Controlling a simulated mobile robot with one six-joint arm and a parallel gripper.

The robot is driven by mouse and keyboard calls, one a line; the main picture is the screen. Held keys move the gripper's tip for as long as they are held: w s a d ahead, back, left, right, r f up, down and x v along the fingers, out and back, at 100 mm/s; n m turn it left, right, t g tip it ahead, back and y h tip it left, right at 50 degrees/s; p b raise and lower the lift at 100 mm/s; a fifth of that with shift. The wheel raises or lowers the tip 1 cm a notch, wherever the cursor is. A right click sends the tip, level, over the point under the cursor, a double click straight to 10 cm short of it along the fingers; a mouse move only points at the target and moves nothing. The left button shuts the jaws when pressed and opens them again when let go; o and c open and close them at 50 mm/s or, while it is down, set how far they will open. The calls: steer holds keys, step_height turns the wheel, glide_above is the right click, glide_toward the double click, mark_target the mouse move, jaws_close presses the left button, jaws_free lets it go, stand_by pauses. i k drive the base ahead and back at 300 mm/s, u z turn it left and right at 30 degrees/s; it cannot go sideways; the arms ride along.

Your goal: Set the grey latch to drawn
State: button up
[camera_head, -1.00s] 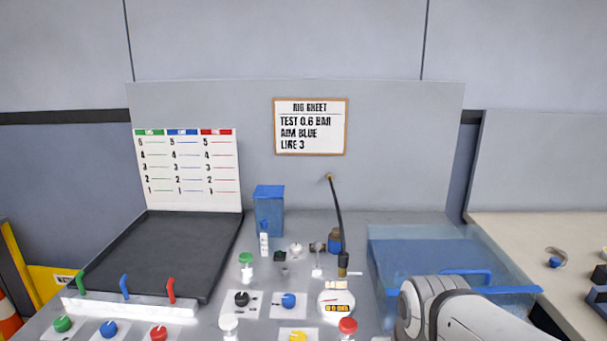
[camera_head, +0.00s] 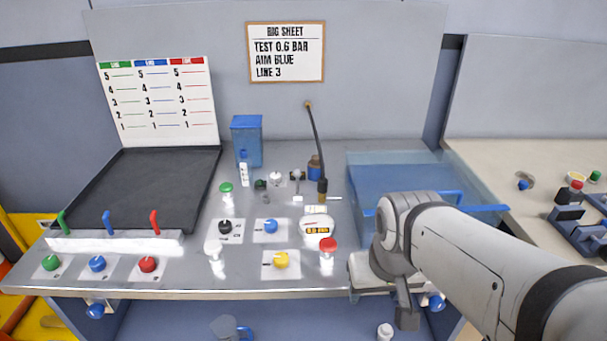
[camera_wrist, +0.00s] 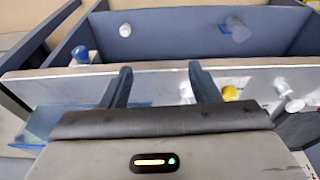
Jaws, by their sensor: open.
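I cannot single out the grey latch with certainty. Small pale-grey upright fittings (camera_head: 298,178) stand mid-bench in the head view, too small to read their setting. A grey object with a blue handle (camera_head: 226,328) is below the bench front; it also shows in the wrist view (camera_wrist: 236,30). My gripper (camera_wrist: 160,75) is open and empty in the wrist view, its fingers pointing at the bench's front edge. In the head view my wrist hangs by the front edge, right of the red-capped post (camera_head: 327,245), and hides part of the bench there.
A clear blue tray (camera_head: 385,170) lies right of centre. A yellow knob (camera_head: 281,260), blue knob (camera_head: 270,226) and black knob (camera_head: 225,227) sit on plates. Coloured levers stand on a white block (camera_head: 115,242) at left. A blue front knob (camera_wrist: 80,54) is near my gripper.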

mark_target(297, 173)
steer(key=k, duration=1.3)
steer(key=z, duration=0.35)
steer(key=i, duration=1.85)
steer(key=u, duration=0.35)
